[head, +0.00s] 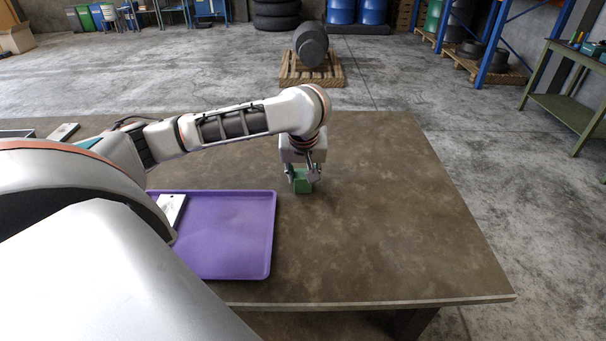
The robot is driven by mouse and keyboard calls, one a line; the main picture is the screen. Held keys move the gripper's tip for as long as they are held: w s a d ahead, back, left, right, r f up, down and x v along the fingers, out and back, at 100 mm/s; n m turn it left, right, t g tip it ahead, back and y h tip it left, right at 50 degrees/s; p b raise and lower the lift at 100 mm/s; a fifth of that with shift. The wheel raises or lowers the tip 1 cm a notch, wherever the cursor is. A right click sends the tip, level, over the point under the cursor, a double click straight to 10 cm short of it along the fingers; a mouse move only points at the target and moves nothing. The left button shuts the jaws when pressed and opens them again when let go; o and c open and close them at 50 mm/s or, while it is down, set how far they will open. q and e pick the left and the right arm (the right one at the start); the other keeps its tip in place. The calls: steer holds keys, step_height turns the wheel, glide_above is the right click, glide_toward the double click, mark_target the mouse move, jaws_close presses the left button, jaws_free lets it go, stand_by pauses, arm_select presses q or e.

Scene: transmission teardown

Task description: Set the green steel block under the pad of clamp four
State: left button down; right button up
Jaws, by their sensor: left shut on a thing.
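The green steel block (302,186) is at the middle of the brown table, just right of the purple tray. My left gripper (303,175) points down and is shut on the green block, with its fingers on either side of it. The block is at or close to the table top; I cannot tell whether it touches. No clamp or clamp pad can be made out in this view. My right gripper is not in view.
A purple tray (255,235) lies on the table (400,240) with a pale metal plate (171,208) at its left. Another pale plate (64,132) lies at the far left. The table's right side is clear. A pallet (311,74) with a dark cylinder stands beyond.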

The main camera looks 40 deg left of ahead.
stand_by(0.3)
arm_select(q)
steer(key=c, duration=1.5)
jaws_free()
steer(key=shift+f, duration=0.1)
